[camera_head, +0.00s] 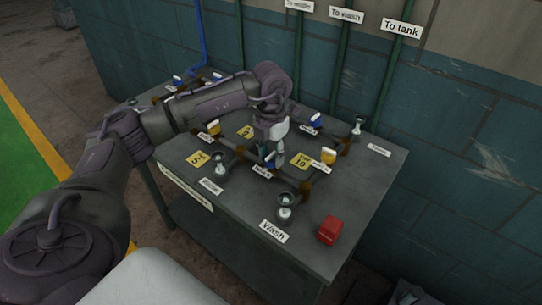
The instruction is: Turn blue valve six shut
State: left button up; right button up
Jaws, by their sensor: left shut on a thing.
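My left arm reaches in from the left over the grey metal table (365,205). My left gripper (273,157) points down at the middle of the table's pipework and is shut on a small blue valve handle (270,158), mostly hidden by the fingers. A small label (262,171) lies just in front of it, too small to read surely, so I cannot confirm the valve's number. Another blue valve handle (315,119) stands farther back to the right. My right gripper is not in view.
Yellow-handled valves (327,156) and (214,128) stand close on both sides. A red block (330,230) sits near the front right, beside the "Wash" label (275,231). Vertical pipes with signs (401,28) run up the wall behind. The table's right side is mostly clear.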

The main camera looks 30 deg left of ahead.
aim_at(270, 155)
pick_arm(q)
jog(key=shift+m, duration=0.3)
jog(key=o, duration=1.2)
jog(key=shift+c, duration=0.2)
notch_tip(270, 155, up, 12)
jog(key=shift+s+f, duration=0.1)
